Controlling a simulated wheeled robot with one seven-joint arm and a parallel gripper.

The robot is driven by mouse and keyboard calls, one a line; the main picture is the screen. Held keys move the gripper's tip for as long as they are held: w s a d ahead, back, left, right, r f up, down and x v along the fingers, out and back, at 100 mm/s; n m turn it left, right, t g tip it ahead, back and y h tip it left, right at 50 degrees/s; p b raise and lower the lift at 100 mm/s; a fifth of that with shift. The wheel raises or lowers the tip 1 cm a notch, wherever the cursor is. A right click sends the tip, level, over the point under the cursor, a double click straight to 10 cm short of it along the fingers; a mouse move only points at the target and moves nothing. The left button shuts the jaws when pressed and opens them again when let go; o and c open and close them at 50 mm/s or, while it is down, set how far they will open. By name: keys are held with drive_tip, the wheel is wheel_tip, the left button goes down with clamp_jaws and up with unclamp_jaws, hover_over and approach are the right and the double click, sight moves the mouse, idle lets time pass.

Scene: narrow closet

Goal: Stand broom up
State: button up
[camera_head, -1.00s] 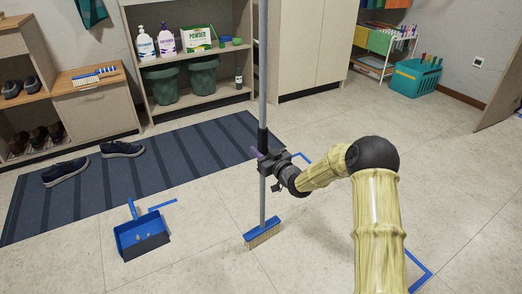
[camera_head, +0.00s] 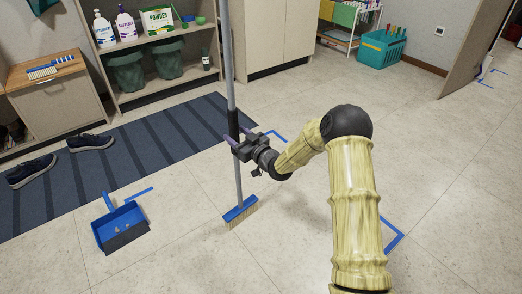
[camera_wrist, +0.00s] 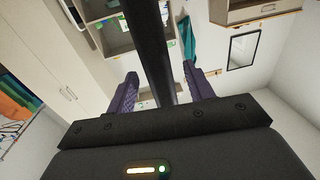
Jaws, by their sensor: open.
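The broom stands nearly upright on the tile floor. Its long grey handle (camera_head: 228,60) rises out of the top of the picture, and its blue head (camera_head: 240,211) rests bristles down. My gripper (camera_head: 235,137) is at the dark grip section of the handle, with its purple fingers apart on either side. In the wrist view the dark handle (camera_wrist: 148,45) passes between the two open fingers of my gripper (camera_wrist: 159,74), with gaps showing beside it. The handle's top end is out of view.
A blue dustpan (camera_head: 120,228) with small bits in it lies left of the broom. A striped mat (camera_head: 150,147) with dark shoes (camera_head: 90,142) runs behind. A shelf unit (camera_head: 160,80), cabinet (camera_head: 262,45) and teal crate (camera_head: 381,48) line the back. Blue floor markings (camera_head: 390,240) lie right.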

drive_tip(key=p+v, duration=0.4)
drive_tip(key=v, duration=1)
drive_tip(key=shift+d, duration=0.25)
drive_tip(key=shift+p, duration=0.3)
drive_tip(key=s+d+r+m+g+h+p, duration=0.4)
drive_tip(key=s+d+r+g+h+p, duration=0.2)
drive_tip(key=s+d+r+h, duration=0.3)
drive_tip(key=s+d+r+m+g+h+p, duration=0.1)
drive_tip(key=s+r+m+g+p, duration=0.2)
drive_tip(key=s, duration=0.5)
drive_tip(key=s+r+m+g+h, duration=0.1)
drive_tip(key=s+r+g+h, duration=0.1)
drive_tip(key=s+r, duration=0.5)
drive_tip(key=w+r+p+v, duration=0.1)
drive_tip(key=w+p+v, duration=0.2)
drive_tip(key=p+v, duration=1.4)
drive_tip(key=w+d+r+p+v, duration=0.1)
drive_tip(key=w+p+v, duration=0.3)
drive_tip(key=p+v, duration=1.4)
drive_tip(key=p, duration=0.3)
drive_tip(key=shift+w+d, duration=0.2)
drive_tip(key=shift+d, duration=0.1)
